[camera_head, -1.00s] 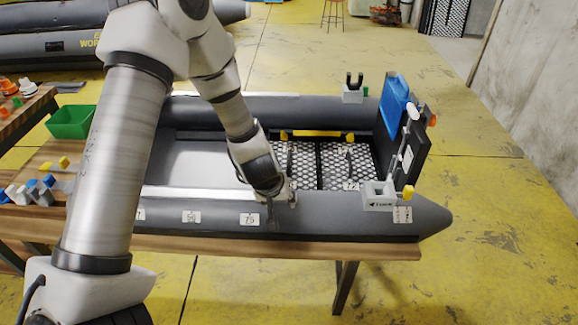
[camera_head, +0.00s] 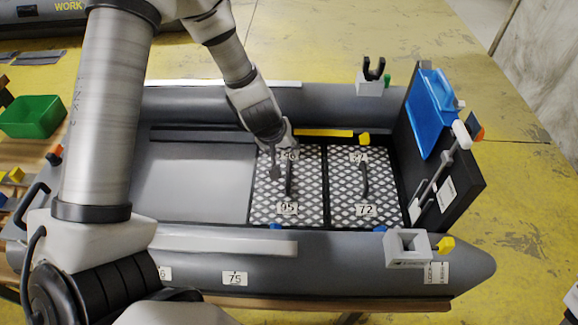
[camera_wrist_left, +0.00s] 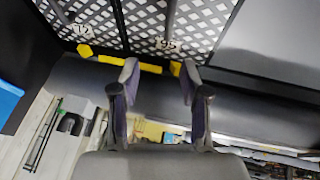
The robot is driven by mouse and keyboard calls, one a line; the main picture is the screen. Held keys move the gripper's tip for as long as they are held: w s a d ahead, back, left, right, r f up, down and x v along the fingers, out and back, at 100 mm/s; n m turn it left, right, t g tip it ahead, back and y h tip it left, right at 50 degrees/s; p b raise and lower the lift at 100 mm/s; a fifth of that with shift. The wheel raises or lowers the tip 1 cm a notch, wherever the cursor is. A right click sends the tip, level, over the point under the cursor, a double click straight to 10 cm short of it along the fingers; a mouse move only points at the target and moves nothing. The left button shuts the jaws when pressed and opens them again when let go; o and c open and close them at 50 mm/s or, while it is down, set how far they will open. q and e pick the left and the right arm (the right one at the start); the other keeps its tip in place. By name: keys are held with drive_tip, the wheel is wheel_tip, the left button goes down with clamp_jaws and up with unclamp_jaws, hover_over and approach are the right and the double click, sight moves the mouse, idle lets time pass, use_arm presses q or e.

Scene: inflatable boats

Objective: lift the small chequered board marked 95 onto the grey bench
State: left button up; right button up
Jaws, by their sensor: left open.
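The small chequered board marked 95 (camera_head: 306,186) lies flat inside the grey boat, with a black handle (camera_head: 289,176) across its middle. Its 95 tag shows at its near edge in the head view and at its edge in the wrist view (camera_wrist_left: 168,45). My left gripper (camera_head: 277,166) is over the board's far left part, left of the handle. In the wrist view the left gripper (camera_wrist_left: 158,70) is open with nothing between its fingers. A flat grey surface (camera_head: 195,180) lies left of the board; I cannot tell whether it is the bench. My right gripper is not in view.
A second chequered board marked 72 (camera_head: 366,190) adjoins on the right. A yellow bar (camera_head: 325,133) runs along the far side. A black transom (camera_head: 445,170) with a blue panel (camera_head: 432,108) closes the right end. A green bin (camera_head: 33,117) stands at left.

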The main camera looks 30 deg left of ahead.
use_arm(q)
drive_tip(key=b, duration=0.7)
approach(288, 172)
drive_tip(key=x, duration=0.5)
drive_tip(key=shift+w+f, duration=0.1)
drive_tip(key=shift+f, duration=0.1)
drive_tip(key=b+x, duration=0.2)
drive_tip(key=x, duration=0.3)
drive_tip(key=shift+b, duration=0.4)
drive_tip(key=shift+w+f, duration=0.1)
drive_tip(key=shift+f, duration=0.25)
drive_tip(key=shift+r, duration=0.15)
clamp_jaws()
